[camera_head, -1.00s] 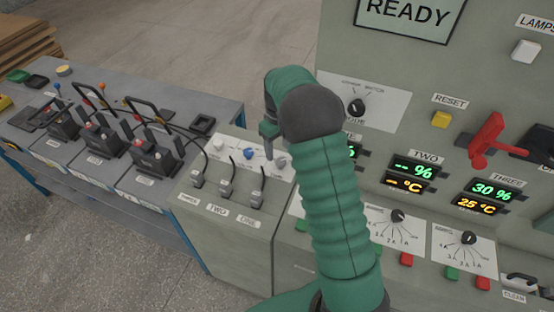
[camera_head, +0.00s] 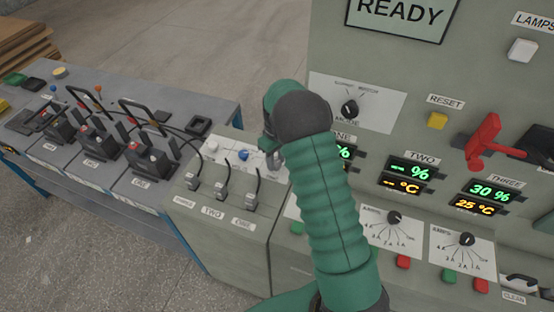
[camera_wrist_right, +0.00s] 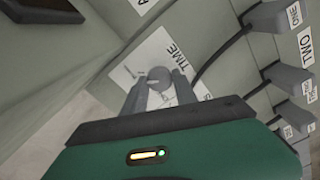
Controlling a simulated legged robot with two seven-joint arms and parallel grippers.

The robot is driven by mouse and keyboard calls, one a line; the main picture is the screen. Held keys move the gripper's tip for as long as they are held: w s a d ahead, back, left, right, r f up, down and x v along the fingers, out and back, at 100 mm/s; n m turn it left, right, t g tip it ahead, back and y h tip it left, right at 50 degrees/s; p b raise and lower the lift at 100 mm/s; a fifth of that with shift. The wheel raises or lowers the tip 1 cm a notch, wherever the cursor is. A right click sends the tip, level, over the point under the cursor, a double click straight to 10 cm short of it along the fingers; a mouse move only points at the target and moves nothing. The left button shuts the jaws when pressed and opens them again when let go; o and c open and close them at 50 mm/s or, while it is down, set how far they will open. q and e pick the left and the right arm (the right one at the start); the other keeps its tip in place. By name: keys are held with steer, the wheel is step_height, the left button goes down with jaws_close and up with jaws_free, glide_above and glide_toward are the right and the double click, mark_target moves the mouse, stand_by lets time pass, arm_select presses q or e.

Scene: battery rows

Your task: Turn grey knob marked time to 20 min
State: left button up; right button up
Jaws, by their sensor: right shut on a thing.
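The grey knob (camera_wrist_right: 160,78) sits on a white plate marked TIME (camera_wrist_right: 165,50) in the right wrist view. My right gripper (camera_wrist_right: 161,87) is shut on this knob, with one finger on either side of it. The scale marks around the knob are too small or covered to read, so I cannot tell its setting. In the head view my right gripper (camera_head: 270,156) reaches down to the right end of the small white plate on the low console, and its fingers largely hide the knob. My left gripper is not in view.
A blue knob (camera_head: 243,154) and a white knob (camera_head: 211,146) share the low console with several cable plugs (camera_head: 221,189). The tall panel (camera_head: 410,110) stands close on the right, with another knob (camera_head: 349,108). A battery bench (camera_head: 100,180) is on the left.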

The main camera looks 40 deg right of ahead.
mark_target(276, 162)
steer(key=shift+s+d+f, duration=0.1)
steer(key=shift+d, duration=0.05)
jaws_close()
steer(key=shift+a+m+p, duration=0.3)
steer(key=shift+m+p, duration=0.15)
steer(key=shift+m, duration=0.25)
steer(key=shift+d, duration=0.15)
steer(key=o, duration=1.1)
jaws_free()
step_height(276, 162, up, 17)
steer(key=shift+f, duration=0.1)
steer(key=shift+d, duration=0.1)
